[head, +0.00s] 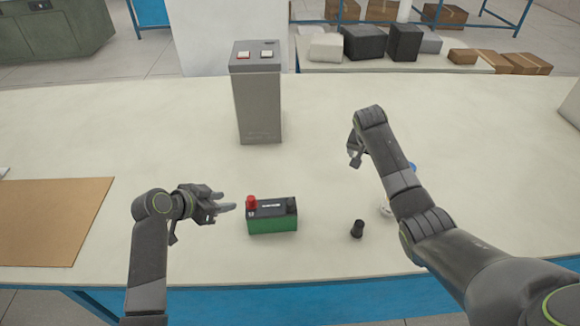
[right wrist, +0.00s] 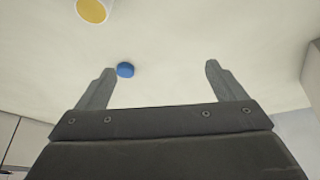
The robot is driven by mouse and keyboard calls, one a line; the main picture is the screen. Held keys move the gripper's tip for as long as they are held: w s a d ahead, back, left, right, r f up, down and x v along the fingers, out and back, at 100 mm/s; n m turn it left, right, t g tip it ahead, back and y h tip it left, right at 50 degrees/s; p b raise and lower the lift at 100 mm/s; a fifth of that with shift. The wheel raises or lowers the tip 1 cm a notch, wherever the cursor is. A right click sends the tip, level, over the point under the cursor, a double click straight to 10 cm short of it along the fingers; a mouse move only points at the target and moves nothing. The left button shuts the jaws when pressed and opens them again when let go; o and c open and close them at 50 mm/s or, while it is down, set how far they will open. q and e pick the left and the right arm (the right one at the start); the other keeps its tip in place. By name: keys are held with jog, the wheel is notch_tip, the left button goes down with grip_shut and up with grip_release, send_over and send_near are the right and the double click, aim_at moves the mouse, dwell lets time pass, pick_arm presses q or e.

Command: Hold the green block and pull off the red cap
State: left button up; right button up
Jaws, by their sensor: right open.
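The green block (head: 272,226), with a black top, stands on the table near its front edge, at the middle of the head view. The red cap (head: 251,202) sits on its top left corner. My left gripper (head: 231,201) is just left of the block, with its fingers pointing at it. Its fingers look apart and nothing shows between them. My right gripper (head: 354,155) is above the table, up and to the right of the block. Its two fingers (right wrist: 158,87) are wide apart and empty in the right wrist view.
A small black piece (head: 357,230) stands right of the block. A blue disc (right wrist: 125,69) and a white round thing with a yellow inside (right wrist: 93,9) lie on the table. A grey box with buttons (head: 257,100) stands behind. A brown mat (head: 50,220) lies at left.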

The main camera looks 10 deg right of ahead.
jog(key=a+r+m+g+y, duration=0.15)
jog(key=a+m, duration=0.25)
jog(key=a, duration=0.8)
jog(key=m+g+y, duration=0.2)
jog(key=m, duration=0.2)
send_near(272, 215)
jog(key=w+d+r, duration=0.2)
jog(key=d+r, duration=0.3)
jog(key=d, duration=0.1)
notch_tip(272, 215, down, 17)
jog(key=shift+a+r, duration=0.15)
grip_shut()
